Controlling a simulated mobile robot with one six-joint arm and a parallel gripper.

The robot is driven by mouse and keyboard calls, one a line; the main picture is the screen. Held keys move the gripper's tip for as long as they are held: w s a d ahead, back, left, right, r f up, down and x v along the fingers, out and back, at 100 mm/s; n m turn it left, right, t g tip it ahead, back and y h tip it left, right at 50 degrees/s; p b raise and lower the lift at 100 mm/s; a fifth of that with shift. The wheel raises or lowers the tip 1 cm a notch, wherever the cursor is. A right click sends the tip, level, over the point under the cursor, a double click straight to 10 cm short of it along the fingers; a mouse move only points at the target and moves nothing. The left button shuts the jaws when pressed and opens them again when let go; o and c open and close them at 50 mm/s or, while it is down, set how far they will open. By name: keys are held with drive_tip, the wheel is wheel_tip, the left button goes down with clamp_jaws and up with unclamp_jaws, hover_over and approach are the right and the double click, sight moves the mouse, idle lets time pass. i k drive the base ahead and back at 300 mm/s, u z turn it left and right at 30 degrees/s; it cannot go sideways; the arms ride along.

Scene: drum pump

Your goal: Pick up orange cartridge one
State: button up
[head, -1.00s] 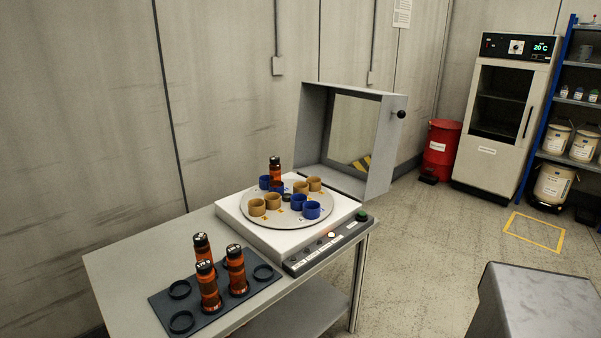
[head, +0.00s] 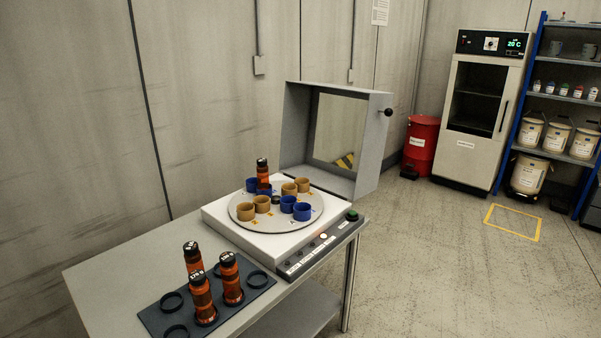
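Three orange cartridges with black caps stand upright in a dark rack (head: 222,308) at the front of the grey table. One cartridge (head: 193,257) is at the back, one (head: 202,298) in front, and one (head: 231,280) to the right. Their cap markings are too small for me to tell which is number one. Another orange cartridge (head: 263,174) stands upright at the back of the round turntable (head: 275,222), among blue and tan cups. My gripper is not in view.
The turntable sits on a white machine with a front button panel (head: 322,243) and an open windowed lid (head: 372,150). Several rack rings (head: 258,279) are empty. A red drum (head: 421,143), cabinet and shelf stand at the right. Floor right of the table is clear.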

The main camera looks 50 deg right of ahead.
sight(262, 167)
drive_tip(key=u, duration=0.5)
drive_tip(key=k, duration=0.15)
drive_tip(key=z, duration=1.85)
drive_tip(key=k, duration=0.95)
drive_tip(key=u, duration=0.15)
drive_tip(key=i, duration=0.95)
drive_tip(key=z, duration=0.05)
